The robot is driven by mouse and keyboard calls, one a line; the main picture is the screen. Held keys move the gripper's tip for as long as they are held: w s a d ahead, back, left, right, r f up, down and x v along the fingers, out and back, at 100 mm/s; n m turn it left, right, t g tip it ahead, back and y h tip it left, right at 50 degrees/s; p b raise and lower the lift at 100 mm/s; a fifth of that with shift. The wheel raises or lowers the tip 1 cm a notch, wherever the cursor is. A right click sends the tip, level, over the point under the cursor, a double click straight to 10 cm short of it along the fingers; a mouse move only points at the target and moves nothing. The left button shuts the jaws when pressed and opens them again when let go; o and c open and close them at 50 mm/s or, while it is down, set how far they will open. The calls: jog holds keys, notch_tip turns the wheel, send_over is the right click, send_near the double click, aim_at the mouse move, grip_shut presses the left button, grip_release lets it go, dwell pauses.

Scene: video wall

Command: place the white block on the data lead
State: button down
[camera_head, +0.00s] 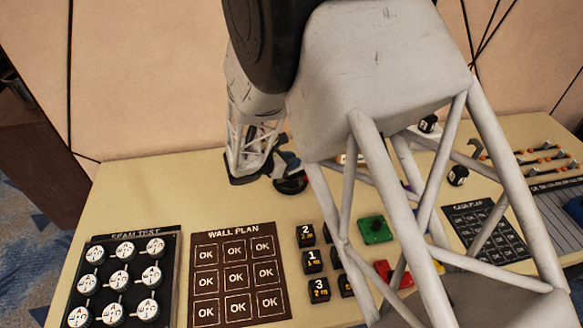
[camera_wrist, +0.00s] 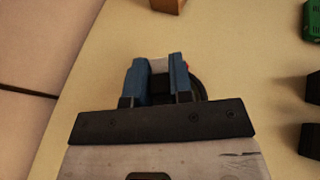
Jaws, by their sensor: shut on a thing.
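My gripper (camera_wrist: 158,78) has two blue fingers, shut on the white block (camera_wrist: 158,66), which shows as a small pale patch between them. In the head view my gripper (camera_head: 284,166) is low over the back of the table, and the block cannot be made out there. A dark round thing with a bit of red, which looks like the coiled data lead (camera_head: 291,185), lies just below and beside the fingers. Its dark edge also shows behind the right finger in the wrist view (camera_wrist: 200,88). Whether the block touches it I cannot tell.
A brown wall plan board (camera_head: 220,255) with OK tiles and a seam test tray (camera_head: 104,262) of white round pieces lie at the front left. Black numbered blocks (camera_head: 312,261) and a green piece (camera_head: 375,229) stand right of the board. The back left tabletop is clear.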

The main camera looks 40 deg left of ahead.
jog(key=shift+f, duration=1.65)
jog(key=shift+f, duration=0.15)
jog(key=c, duration=1)
grip_release()
jog(key=shift+s+r, duration=0.2)
jog(key=shift+r, duration=0.05)
jog(key=v, duration=1.1)
jog(key=shift+s+a+r, duration=0.1)
jog(key=shift+s+a, duration=0.1)
